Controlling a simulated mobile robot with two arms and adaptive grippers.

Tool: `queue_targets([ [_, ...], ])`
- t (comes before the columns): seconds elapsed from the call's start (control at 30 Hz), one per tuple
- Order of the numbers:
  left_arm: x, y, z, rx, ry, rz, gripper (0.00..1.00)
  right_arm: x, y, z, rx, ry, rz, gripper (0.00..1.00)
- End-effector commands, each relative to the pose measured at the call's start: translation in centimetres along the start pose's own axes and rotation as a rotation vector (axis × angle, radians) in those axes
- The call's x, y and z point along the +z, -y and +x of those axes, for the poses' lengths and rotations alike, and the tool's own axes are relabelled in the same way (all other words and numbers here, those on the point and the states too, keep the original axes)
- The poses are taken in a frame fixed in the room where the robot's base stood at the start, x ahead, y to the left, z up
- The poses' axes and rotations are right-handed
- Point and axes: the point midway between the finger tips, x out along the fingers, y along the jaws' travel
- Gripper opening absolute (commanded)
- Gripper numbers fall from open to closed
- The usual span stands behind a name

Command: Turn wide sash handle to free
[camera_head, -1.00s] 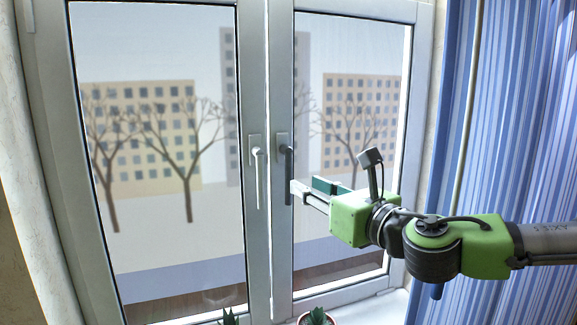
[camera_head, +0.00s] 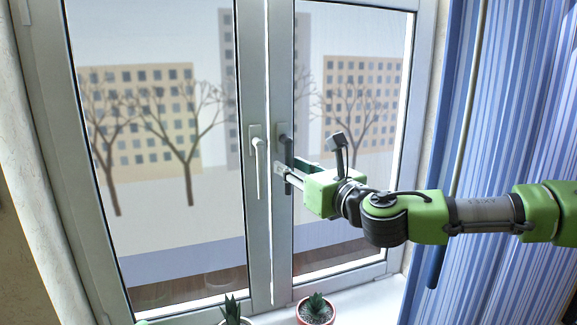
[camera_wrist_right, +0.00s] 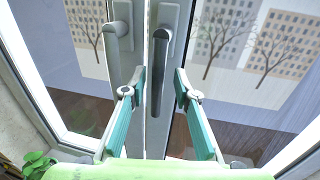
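The left, wider sash has a white handle (camera_head: 259,165) hanging straight down; it also shows in the right wrist view (camera_wrist_right: 118,28). The right, narrower sash has a dark grey handle (camera_head: 287,147), also pointing down. My right gripper (camera_head: 283,170) is at the dark handle's lower part. In the right wrist view my right gripper (camera_wrist_right: 157,82) is open, with the dark handle (camera_wrist_right: 160,70) between its two fingers and a gap showing on both sides. The white handle is left of the fingers. My left gripper is not in view.
Two potted plants (camera_head: 315,309) (camera_head: 233,311) stand on the white sill (camera_head: 365,305) below. A blue striped curtain (camera_head: 520,110) hangs at the right, behind my right arm. The space before the left pane is clear.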

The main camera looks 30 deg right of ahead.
Motion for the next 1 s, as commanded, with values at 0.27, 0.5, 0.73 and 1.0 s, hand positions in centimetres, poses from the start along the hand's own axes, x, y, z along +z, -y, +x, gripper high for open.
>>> queue_targets([
  [0.27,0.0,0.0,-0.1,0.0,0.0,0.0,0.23,-0.1,-0.1,1.3,0.002,-0.001,-0.001,0.28],
  [0.5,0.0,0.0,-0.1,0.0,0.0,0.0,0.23,0.0,-0.2,1.6,0.005,0.0,0.001,0.28],
  [0.73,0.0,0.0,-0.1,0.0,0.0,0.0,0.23,0.0,-0.2,1.6,0.004,0.0,0.001,0.17],
  [1.0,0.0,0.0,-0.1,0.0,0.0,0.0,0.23,0.0,-0.2,1.6,0.004,0.0,0.0,0.0],
])
